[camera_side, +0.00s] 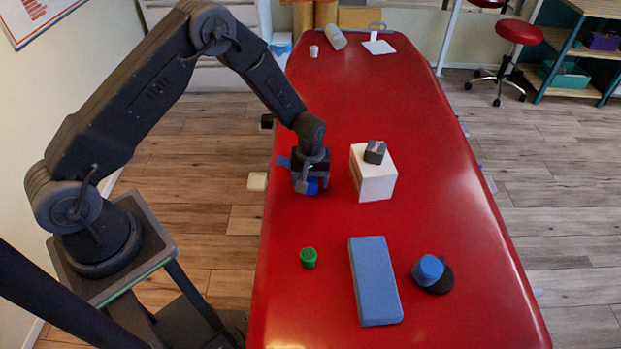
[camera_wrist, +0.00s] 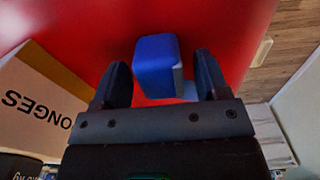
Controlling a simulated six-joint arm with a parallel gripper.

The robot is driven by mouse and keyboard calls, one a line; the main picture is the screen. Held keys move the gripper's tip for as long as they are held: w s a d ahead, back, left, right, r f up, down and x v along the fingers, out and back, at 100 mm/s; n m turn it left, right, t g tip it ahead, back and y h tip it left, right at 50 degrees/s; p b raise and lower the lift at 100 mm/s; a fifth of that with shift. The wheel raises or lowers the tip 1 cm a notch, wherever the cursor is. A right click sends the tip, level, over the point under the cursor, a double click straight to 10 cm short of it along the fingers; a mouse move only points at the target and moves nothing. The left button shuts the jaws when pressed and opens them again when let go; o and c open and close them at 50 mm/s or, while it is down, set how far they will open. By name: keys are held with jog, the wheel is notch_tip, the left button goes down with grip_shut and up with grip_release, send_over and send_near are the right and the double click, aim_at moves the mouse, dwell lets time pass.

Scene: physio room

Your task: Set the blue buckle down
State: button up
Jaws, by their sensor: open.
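The blue buckle (camera_wrist: 155,66) is a small block with a blue face and a grey side. In the side view my gripper (camera_side: 308,187) is low over the red couch (camera_side: 300,225), pointing down and open. A bit of the blue buckle (camera_side: 313,186) shows between the fingers; the rest is hidden. I cannot tell exactly whether its underside touches the couch.
A white box (camera_side: 377,185) with a dark grey block (camera_side: 375,152) on top stands close right of my gripper. The couch behind is mostly clear.

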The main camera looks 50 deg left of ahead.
notch_tip(320, 180, up, 12)
jog(key=r, duration=0.1)
notch_tip(320, 180, up, 16)
jog(key=m+t, duration=0.2)
jog(key=m, duration=0.2)
send_over(310, 178)
jog(key=s, duration=0.8)
jog(key=s+r+m+t, duration=0.1)
jog(key=s+r+m, duration=0.1)
jog(key=s, duration=0.6)
jog(key=s+r+m+t, duration=0.2)
jog(key=s+r, duration=0.3)
jog(key=s, duration=0.4)
jog(key=shift+s+d+m+t, duration=0.25)
jog(key=shift+d+m+t, duration=0.1)
jog(key=shift+m, duration=0.15)
jog(key=shift+r, duration=0.1)
